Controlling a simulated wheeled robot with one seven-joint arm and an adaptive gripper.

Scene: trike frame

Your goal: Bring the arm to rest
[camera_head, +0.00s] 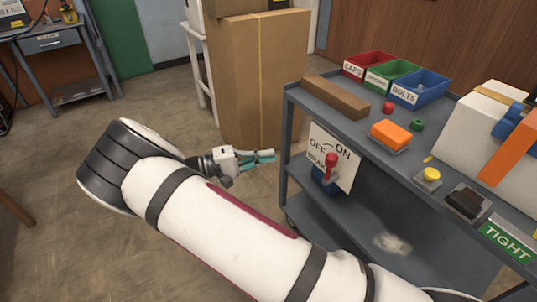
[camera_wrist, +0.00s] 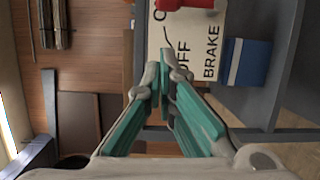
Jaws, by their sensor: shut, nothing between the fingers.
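My gripper (camera_head: 266,157) is at the end of my white arm, in the middle of the head view, over open floor just left of the grey cart. Its teal-padded fingers are shut with nothing between them. In the wrist view the fingertips (camera_wrist: 165,75) meet near the middle of the picture. Beyond them is the brake sign (camera_wrist: 185,55) with a red handle (camera_wrist: 186,4) at the top edge. In the head view the red brake lever (camera_head: 331,165) stands upright in front of the sign, to the right of my gripper and apart from it.
The grey cart (camera_head: 350,120) stands at the right, with red, green and blue bins (camera_head: 420,88), an orange block (camera_head: 390,133) and a yellow button (camera_head: 431,175) on top. Cardboard boxes (camera_head: 255,80) stand behind my gripper. A workbench (camera_head: 50,40) is at the far left.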

